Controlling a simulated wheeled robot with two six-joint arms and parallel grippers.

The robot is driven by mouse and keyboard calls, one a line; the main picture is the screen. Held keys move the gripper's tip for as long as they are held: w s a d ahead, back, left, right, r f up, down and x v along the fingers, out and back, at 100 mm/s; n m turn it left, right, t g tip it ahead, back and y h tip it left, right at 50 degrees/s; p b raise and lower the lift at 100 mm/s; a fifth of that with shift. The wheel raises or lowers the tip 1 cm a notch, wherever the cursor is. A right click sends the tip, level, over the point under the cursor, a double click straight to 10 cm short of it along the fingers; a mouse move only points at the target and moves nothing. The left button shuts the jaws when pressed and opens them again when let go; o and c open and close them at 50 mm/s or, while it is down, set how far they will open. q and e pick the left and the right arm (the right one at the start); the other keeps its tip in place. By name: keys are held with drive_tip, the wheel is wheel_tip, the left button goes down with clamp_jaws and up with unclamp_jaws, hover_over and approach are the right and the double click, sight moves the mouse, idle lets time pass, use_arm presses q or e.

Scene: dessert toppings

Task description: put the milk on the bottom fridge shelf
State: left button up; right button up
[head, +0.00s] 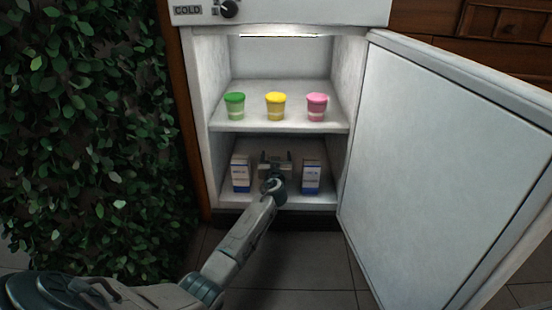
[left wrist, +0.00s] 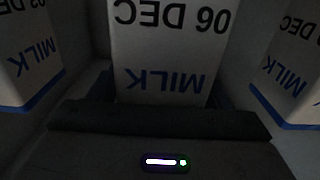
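My left gripper (head: 275,164) reaches into the bottom compartment of the open fridge, between two white and blue cartons. In the left wrist view a milk carton (left wrist: 170,45) marked "06 DEC" stands directly in front of it, with dark finger parts close by both sides. Whether the fingers press on it or stand apart is too dark to tell. In the head view the gripper mostly hides this carton. The bottom fridge shelf (head: 250,199) also bears a left carton (head: 241,174) and a right carton (head: 311,178). My right gripper is not in view.
The upper shelf (head: 243,126) holds a green tub (head: 235,106), a yellow tub (head: 275,106) and a pink tub (head: 317,106). The fridge door (head: 440,170) stands open at the right. A leafy hedge (head: 90,140) fills the left. The side cartons leave little room around my gripper.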

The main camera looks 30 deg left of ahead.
use_arm(q)
drive_tip(key=shift+r, duration=0.1)
drive_tip(key=shift+s+d+p, duration=0.15)
drive_tip(key=shift+s+p, duration=0.05)
drive_tip(key=shift+p, duration=0.1)
drive_tip(key=p+v, duration=0.3)
drive_tip(key=v, duration=0.8)
drive_tip(key=shift+s+d+p, duration=0.2)
drive_tip(key=shift+s+p, duration=0.05)
drive_tip(key=shift+p, duration=0.15)
